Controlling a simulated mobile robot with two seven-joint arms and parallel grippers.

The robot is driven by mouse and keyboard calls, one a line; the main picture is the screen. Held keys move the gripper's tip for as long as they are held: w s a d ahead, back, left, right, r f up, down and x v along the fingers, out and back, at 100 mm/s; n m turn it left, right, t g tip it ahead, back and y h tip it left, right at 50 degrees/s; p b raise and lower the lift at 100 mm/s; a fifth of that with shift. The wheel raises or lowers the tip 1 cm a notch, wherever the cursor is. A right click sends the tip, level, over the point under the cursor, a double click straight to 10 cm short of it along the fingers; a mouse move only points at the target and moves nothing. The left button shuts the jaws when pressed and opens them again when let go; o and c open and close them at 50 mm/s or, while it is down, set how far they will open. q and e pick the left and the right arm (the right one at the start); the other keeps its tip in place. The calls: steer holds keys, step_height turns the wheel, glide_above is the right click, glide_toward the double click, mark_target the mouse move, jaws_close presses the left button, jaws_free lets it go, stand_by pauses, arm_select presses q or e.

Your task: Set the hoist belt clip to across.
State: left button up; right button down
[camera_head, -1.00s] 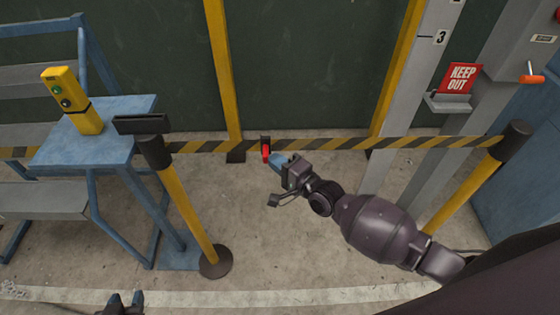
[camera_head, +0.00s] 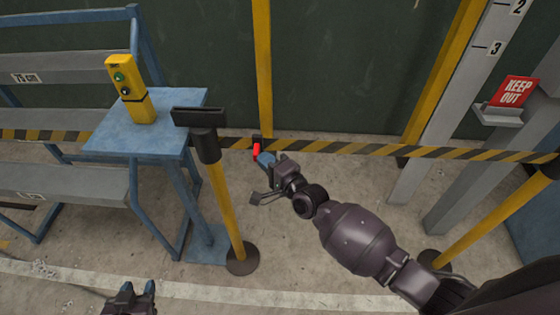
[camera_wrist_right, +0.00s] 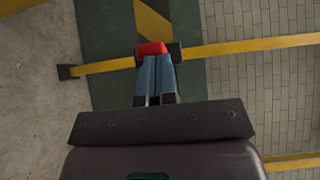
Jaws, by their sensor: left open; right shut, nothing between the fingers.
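The belt clip, a small black block with a red part (camera_head: 257,151), shows at the striped yellow-and-black belt (camera_head: 380,149), a little right of the near black-topped post (camera_head: 203,135). In the right wrist view the red part (camera_wrist_right: 151,48) lies at my fingertips. My right gripper (camera_head: 264,159) is shut with blue-grey fingers (camera_wrist_right: 157,68) pointing at the red part, with nothing between them. I cannot tell whether they touch it. My left gripper (camera_head: 140,290) is open and empty at the bottom left, far from the clip.
A yellow control box (camera_head: 133,95) stands on a blue platform (camera_head: 105,140) at the left. A yellow-and-black post with a round base (camera_head: 243,258) stands beside it. A red keep-out sign (camera_head: 517,90) is at the right. Concrete floor (camera_head: 300,262) is clear at front.

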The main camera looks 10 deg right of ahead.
steer(key=w+a, duration=0.2)
steer(key=a, duration=0.7)
steer(key=shift+b, duration=0.3)
steer(key=shift+w, duration=0.1)
steer(key=shift+d, duration=0.1)
